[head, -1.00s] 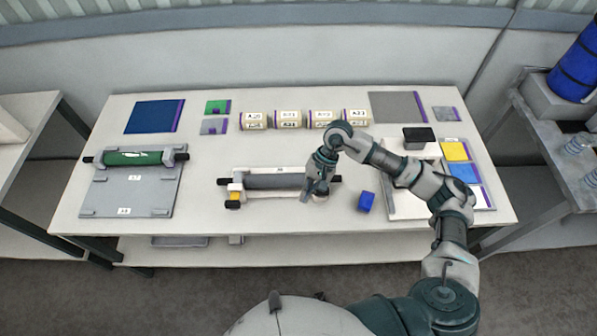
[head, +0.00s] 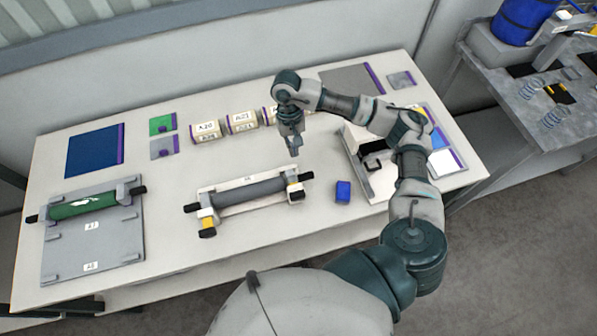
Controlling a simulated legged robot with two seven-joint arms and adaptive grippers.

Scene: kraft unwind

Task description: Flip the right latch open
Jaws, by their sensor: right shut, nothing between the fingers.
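The holder (head: 250,202) with a dark grey roller (head: 250,193) lies on the middle of the table. The left latch (head: 207,226), also yellow and black, is at the left end and sticks out toward the front. I cannot tell surely whether the right latch is open or closed. My right gripper (head: 294,151) is shut and empty, pointing down, behind the right latch in the picture and apart from it. My left gripper is not in view.
A blue block (head: 343,191) lies right of the holder. A grey board (head: 92,240) with a green roller (head: 84,205) is at left. Labelled rolls (head: 242,122) stand behind. A white tray (head: 382,182) is at right, partly under my arm. The table front is clear.

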